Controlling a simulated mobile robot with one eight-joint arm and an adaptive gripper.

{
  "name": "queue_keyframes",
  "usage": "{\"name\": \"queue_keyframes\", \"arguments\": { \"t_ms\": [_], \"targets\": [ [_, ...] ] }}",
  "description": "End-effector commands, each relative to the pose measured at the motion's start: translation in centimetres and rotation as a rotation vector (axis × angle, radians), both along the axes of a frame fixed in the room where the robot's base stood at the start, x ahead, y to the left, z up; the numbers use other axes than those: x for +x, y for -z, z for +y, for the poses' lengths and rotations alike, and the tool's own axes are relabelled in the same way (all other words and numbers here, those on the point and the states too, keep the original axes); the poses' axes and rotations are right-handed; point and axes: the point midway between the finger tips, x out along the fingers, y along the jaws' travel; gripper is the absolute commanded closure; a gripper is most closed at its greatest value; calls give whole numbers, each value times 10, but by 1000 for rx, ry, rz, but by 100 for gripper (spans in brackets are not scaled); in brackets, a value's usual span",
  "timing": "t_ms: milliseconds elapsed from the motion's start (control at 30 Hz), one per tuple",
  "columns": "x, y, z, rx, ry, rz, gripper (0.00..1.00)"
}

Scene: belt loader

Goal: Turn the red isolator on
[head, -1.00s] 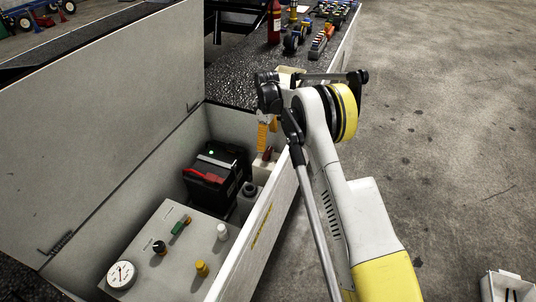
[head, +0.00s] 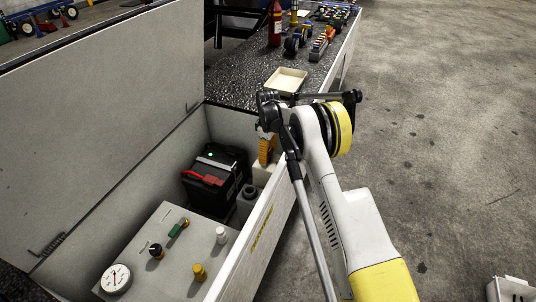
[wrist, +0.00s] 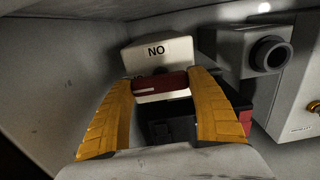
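The red isolator's handle (wrist: 160,84) is a dark red bar across the front of a white box (wrist: 146,56) labelled "NO" as seen in the wrist view. The bar lies roughly level in that picture. My gripper (wrist: 160,88) has its two yellow fingers apart, one at each end of the bar. The ends look very close to the fingers; I cannot tell whether they touch. In the head view my gripper (head: 266,150) points down into the bin's far right corner and hides the isolator.
A black battery box (head: 215,178) with a red part and a green light stands left of my gripper. A panel (head: 180,262) with a gauge and several knobs is nearer. The bin's right wall (head: 262,235) is close to my arm. A cream tray (head: 287,81) lies on the deck beyond.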

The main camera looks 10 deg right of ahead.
Motion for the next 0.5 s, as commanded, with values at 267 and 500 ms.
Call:
{"name": "queue_keyframes", "arguments": {
  "t_ms": [267,500],
  "targets": [
    [0,-1,0,0,21,0,63],
    [0,-1,0,-1,131,-1,63]
  ]
}}
